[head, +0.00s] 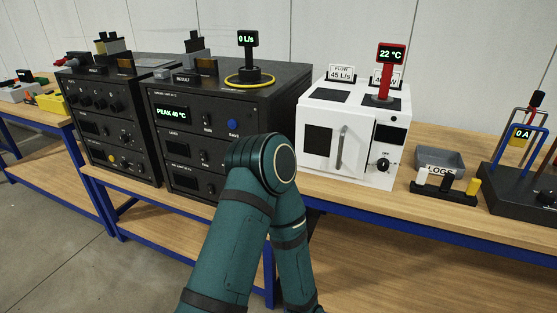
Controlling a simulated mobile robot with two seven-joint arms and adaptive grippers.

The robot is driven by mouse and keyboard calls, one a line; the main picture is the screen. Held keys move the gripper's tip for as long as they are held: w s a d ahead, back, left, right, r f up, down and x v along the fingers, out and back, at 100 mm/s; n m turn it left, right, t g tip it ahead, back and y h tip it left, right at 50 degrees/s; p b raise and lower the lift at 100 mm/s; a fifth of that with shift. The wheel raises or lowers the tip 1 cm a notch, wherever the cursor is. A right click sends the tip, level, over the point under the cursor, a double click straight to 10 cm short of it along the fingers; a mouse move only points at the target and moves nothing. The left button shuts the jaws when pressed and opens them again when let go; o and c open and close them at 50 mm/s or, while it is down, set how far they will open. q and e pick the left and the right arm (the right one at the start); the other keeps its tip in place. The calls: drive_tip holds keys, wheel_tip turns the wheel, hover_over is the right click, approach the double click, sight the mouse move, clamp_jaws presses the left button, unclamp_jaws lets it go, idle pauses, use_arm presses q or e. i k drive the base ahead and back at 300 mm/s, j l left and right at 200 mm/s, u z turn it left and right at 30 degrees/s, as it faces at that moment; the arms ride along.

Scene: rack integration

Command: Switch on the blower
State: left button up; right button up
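No part is readably labelled as the blower. A black rack unit (280,85) has a green "PEAK 40 °C" display (173,112), switches including one marked RUN (207,119), and a blue SAVE button (232,124). Neither gripper is in view.
On the white box stand a "45 L/s" card (341,74) and a red probe reading 22 °C (391,55). A grey LOGS tray (440,160) and a stand reading 0 A (521,133) are to the right. Another black unit (105,125) is left. The wooden bench (440,215) has a blue edge.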

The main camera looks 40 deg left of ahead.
sight(211, 190)
drive_tip(key=u, duration=1.75)
